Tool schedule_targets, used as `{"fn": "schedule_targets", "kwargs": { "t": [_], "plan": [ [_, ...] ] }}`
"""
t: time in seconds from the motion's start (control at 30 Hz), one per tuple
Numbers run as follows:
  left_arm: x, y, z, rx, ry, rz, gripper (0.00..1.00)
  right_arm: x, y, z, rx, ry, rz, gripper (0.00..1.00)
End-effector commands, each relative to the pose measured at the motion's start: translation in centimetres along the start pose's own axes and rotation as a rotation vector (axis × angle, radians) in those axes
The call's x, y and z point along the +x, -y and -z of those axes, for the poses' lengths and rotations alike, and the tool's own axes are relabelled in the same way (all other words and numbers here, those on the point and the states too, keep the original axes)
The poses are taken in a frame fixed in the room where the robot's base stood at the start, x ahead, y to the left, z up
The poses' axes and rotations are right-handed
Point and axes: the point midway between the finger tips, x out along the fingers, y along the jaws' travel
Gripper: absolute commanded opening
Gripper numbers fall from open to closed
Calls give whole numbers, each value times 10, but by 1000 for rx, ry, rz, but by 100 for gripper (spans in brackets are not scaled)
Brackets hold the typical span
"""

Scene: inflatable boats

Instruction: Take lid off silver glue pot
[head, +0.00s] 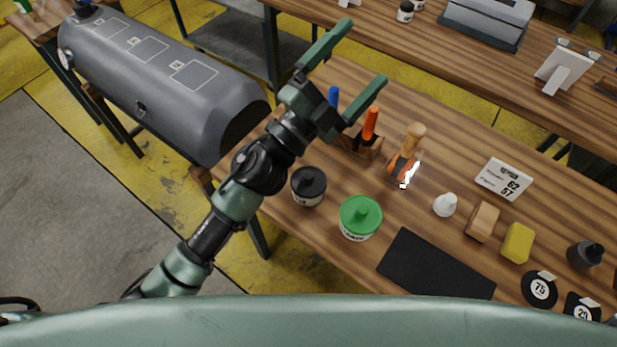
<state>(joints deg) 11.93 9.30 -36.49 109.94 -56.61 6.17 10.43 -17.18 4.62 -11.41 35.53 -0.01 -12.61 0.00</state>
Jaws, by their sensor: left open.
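Two lidded pots stand upright on the near wooden table. One pot (308,187) has a black knobbed lid and a pale label. The other pot (359,219) has a green knobbed lid and a pale label. Both lids are on. I cannot tell a clearly silver pot among them. My left gripper (364,53) has its green fingers spread wide with nothing between them. It is raised above the table's far left part, beyond both pots in the picture. My right gripper is not in view.
Near the gripper, a wooden holder (358,142) carries blue- and orange-handled tools. A grey inflatable tube (160,75) lies on the left. Another table stands behind.

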Motion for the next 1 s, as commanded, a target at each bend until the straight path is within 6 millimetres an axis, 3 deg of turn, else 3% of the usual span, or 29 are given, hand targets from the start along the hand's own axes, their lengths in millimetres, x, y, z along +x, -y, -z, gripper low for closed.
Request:
{"fn": "schedule_targets", "kwargs": {
  "t": [0.03, 0.1, 0.17, 0.23, 0.3, 0.37, 0.4, 0.5, 0.6, 0.77, 1.0],
  "plan": [
    [17, -13, 44, 118, -200, -67, 100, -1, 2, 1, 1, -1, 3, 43],
    [18, -47, 96, 278, -463, -195, 100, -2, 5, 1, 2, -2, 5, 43],
    [5, -84, 123, 417, -672, -337, 100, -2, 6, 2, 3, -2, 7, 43],
    [-22, -129, 130, 580, -887, -540, 100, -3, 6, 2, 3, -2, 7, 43],
    [-55, -165, 111, 735, -1056, -776, 100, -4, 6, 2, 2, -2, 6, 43],
    [-83, -183, 79, 858, -1160, -992, 100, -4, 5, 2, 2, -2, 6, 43],
    [-100, -187, 54, 930, -1205, -1135, 100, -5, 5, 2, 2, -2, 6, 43],
    [-130, -178, -9, 1069, -1250, -1463, 100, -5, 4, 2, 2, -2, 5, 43],
    [-148, -155, -55, 1154, -1234, -1711, 100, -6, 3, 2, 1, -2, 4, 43],
    [-160, -133, -87, 1201, -1195, -1900, 100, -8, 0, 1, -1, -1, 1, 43],
    [-172, -151, -99, 1201, -1193, -1917, 100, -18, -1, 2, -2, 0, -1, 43]
  ]
}}
